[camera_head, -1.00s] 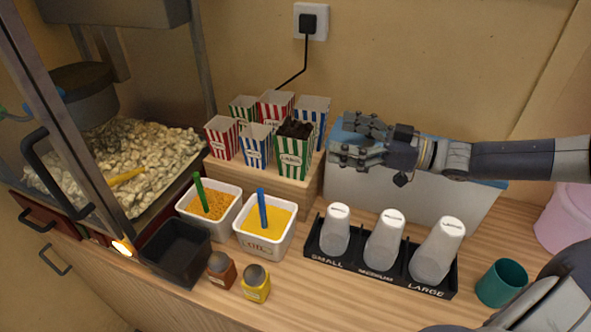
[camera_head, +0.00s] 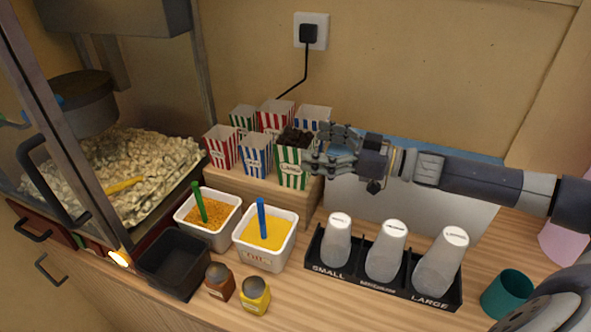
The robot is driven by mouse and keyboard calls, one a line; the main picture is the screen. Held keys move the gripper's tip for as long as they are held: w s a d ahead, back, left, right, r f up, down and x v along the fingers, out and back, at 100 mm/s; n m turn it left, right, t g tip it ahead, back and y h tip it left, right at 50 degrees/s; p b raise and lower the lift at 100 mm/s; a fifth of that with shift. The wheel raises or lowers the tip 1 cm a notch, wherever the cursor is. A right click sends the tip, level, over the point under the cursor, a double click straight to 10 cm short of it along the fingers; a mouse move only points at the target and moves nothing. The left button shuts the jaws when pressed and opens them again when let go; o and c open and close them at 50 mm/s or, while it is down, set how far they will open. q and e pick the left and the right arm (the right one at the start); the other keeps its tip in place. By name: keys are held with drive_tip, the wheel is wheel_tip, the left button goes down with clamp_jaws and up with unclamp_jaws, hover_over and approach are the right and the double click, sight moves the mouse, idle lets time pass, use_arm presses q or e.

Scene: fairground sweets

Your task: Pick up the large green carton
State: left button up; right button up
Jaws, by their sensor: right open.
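The large green carton (camera_head: 291,168), green-and-white striped with a pale label, stands upright at the front right of a wooden block. Dark brown lumps show at its top. A smaller green-striped carton (camera_head: 243,117) stands at the back left of the group. My right gripper (camera_head: 319,148) comes in from the right and is open and empty. Its fingertips are at the large green carton's right side; I cannot tell whether they touch it. The gripper partly hides a blue-striped carton (camera_head: 313,116) behind. My left gripper is not in view.
Red-striped cartons (camera_head: 221,146) and a blue-striped carton (camera_head: 256,155) crowd the green one on the left. White tubs (camera_head: 265,255), a cup holder (camera_head: 380,285) and a teal cup (camera_head: 506,293) stand in front. A popcorn machine (camera_head: 120,190) is at left.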

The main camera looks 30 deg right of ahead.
sight(281, 136)
drive_tip(key=shift+w+a+r+p, duration=0.25)
drive_tip(key=shift+p, duration=0.05)
drive_tip(key=p+x, duration=0.2)
drive_tip(key=x, duration=0.1)
drive_tip(key=shift+w+a+r, duration=0.1)
drive_tip(key=shift+w+a, duration=0.05)
drive_tip(key=shift+w, duration=0.15)
drive_tip(key=shift+w+a+p, duration=0.25)
drive_tip(key=shift+a+p, duration=0.05)
drive_tip(key=c, duration=1)
